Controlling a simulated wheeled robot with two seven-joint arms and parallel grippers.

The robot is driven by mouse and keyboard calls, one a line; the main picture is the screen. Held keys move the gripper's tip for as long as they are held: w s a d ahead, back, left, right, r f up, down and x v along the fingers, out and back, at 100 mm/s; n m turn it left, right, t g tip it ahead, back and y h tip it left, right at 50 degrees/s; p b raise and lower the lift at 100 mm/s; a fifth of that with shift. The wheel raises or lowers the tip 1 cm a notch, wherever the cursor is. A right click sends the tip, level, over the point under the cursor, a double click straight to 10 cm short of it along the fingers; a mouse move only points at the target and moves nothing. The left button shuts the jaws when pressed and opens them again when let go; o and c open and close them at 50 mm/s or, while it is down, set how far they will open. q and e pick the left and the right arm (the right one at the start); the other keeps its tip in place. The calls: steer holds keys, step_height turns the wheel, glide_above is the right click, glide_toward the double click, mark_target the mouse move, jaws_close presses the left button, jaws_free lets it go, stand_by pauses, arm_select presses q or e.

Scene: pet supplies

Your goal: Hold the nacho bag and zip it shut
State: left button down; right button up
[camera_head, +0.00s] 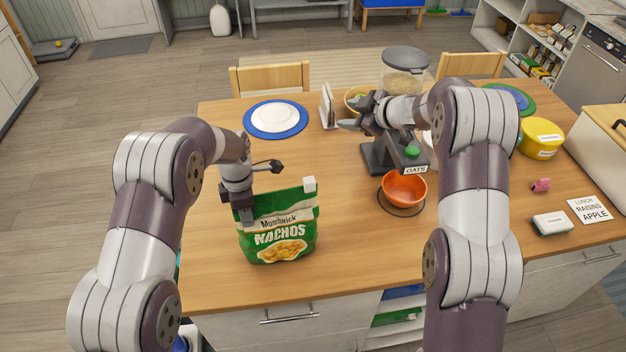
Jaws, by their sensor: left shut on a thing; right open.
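The green nacho bag (279,228), with "Munchwick NACHOS" on its front, stands upright on the wooden table near its front left. A small white block, seemingly the zip slider (310,184), sits at the top right corner of the bag. My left gripper (243,212) points down and is shut on the upper left edge of the bag. Whether the bag's mouth is open is hard to tell.
The oats dispenser (376,158) stands behind an orange bowl (404,187) on the right. A white plate on a blue mat (248,128) lies at the back left. A yellow container (541,139), pink item (541,185) and white box (552,223) are further right. The table around the bag is clear.

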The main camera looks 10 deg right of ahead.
steer(key=s+a+n+g+y, duration=0.3)
steer(key=s+n+g, duration=0.1)
steer(key=n+g, duration=0.2)
steer(key=g, duration=0.5)
glide_toward(314, 179)
steer(key=x, duration=1)
steer(key=shift+f, duration=0.15)
jaws_close()
